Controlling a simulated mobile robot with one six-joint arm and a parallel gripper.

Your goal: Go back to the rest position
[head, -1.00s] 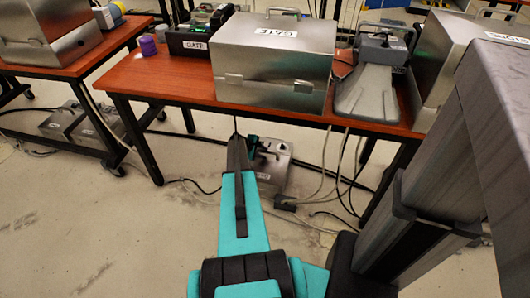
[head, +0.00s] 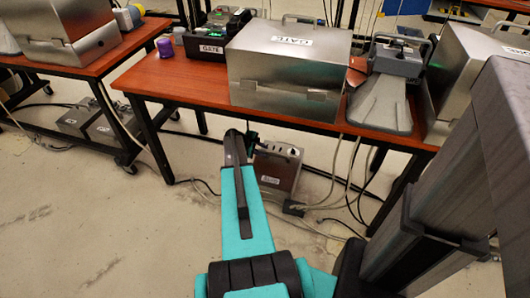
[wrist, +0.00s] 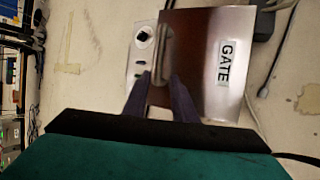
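My gripper (wrist: 160,80) shows in the wrist view with its two dark fingers apart and a gap between the tips. A metal box labelled GATE (wrist: 205,50) lies beyond the fingers, with its handle (wrist: 165,52) just past the fingertips. I see nothing clearly clamped between the fingers. In the head view, my teal arm stretches forward over the floor towards the table. Its dark end hides the fingertips there. A grey metal box (head: 278,166) stands on the floor under the table, just right of the arm's end.
A wooden-topped table (head: 170,80) is ahead. It carries a large steel GATE box (head: 285,70), a grey phone unit (head: 385,90), a black GATE unit (head: 212,42) and a purple cup (head: 165,47). Cables (head: 335,190) hang to the floor. The floor at left (head: 90,210) is clear.

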